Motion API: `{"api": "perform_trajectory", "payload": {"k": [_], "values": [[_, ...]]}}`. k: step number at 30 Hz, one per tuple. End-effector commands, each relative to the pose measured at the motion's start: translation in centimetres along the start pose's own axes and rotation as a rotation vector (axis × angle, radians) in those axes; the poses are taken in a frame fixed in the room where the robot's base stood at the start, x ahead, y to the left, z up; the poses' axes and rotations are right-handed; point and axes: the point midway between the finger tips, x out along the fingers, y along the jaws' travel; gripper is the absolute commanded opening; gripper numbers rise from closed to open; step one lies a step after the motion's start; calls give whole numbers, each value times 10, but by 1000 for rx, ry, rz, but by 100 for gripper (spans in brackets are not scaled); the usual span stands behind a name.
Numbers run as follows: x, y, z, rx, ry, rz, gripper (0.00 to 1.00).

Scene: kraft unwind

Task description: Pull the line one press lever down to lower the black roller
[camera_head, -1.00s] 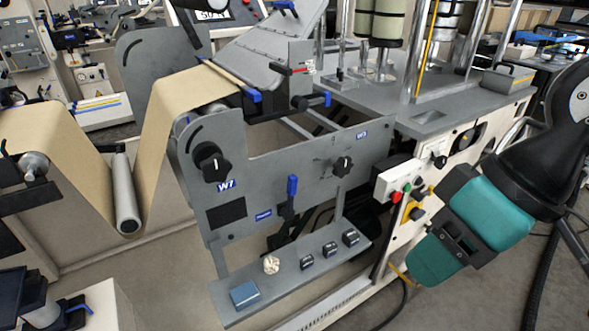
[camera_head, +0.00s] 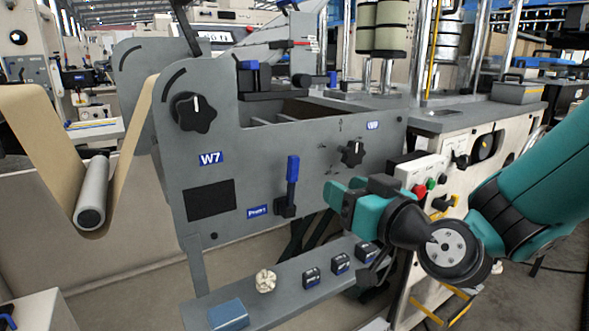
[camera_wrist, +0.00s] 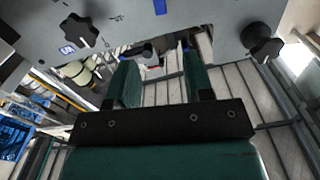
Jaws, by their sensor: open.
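The press lever (camera_head: 292,170) has an upright blue handle on a black mount on the grey side panel (camera_head: 235,145). It stands right of a blue label that seems to read Press1 (camera_head: 257,211). My gripper (camera_head: 332,192) is open and empty, a little right of and below the handle in the head view, apart from it. In the wrist view, the two teal fingers of my gripper (camera_wrist: 160,62) are spread, and a small blue piece, likely the lever (camera_wrist: 160,6), shows at the top edge. The black roller cannot be made out.
Black knobs sit on the panel beside label W7 (camera_head: 209,159) and below label W9 (camera_head: 372,126). A low shelf (camera_head: 290,296) with several small items runs under the panel. A white button box (camera_head: 418,172) is right of my gripper. Kraft web (camera_head: 38,120) hangs at left.

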Motion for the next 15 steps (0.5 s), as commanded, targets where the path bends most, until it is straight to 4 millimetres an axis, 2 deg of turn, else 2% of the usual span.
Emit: {"api": "perform_trajectory", "payload": {"k": [5,15], "values": [[34,-2,-8,1,-4,-3,47],[110,-2,-5,1,-3,-4,47]]}}
